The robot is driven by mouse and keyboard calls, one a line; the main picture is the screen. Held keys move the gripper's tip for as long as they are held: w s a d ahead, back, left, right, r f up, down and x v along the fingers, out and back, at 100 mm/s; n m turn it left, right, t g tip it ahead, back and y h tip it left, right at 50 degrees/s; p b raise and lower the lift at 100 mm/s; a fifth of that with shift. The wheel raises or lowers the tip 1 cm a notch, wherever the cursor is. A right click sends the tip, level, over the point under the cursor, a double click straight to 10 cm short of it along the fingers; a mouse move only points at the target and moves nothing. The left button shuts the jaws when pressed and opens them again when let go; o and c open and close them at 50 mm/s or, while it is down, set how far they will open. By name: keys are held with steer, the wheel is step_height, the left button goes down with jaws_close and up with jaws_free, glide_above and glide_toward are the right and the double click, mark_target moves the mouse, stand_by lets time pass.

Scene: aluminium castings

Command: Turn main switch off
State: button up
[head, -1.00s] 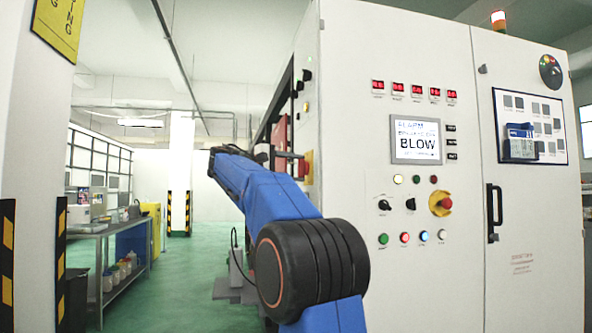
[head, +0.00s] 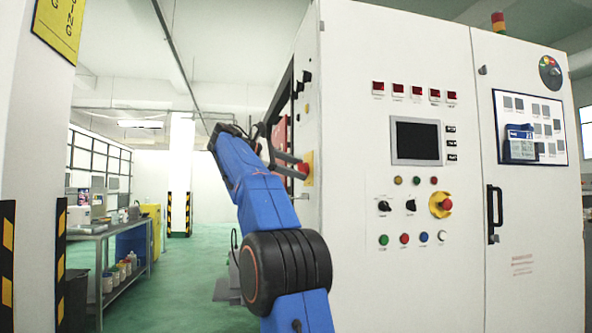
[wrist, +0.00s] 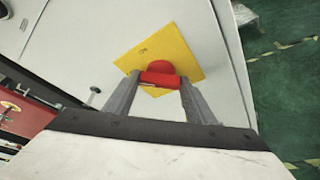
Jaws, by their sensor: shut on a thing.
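The main switch has a red handle (wrist: 160,68) on a square yellow plate (wrist: 186,46) on the cabinet's side wall. The plate looks tilted in the wrist view. In the head view the red handle (head: 303,168) and yellow plate (head: 309,160) sit at the cabinet's left side, partly hidden by my gripper. My gripper (wrist: 159,79) is shut on the red handle, one finger on each side. In the head view my gripper (head: 299,166) reaches the switch from the left.
The white cabinet (head: 350,250) fills the right side. A metal bench (head: 100,240) stands at the left.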

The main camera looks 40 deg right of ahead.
steer(key=shift+w+n+g+y, duration=0.1)
steer(key=shift+n+g+y, duration=0.3)
steer(key=shift+n, duration=0.5)
steer(key=o, duration=1)
steer(key=shift+o, duration=0.2)
steer(key=shift+a+r, duration=0.1)
steer(key=v, duration=0.7)
steer(key=shift+w+a, duration=0.1)
steer(key=shift+a, duration=0.1)
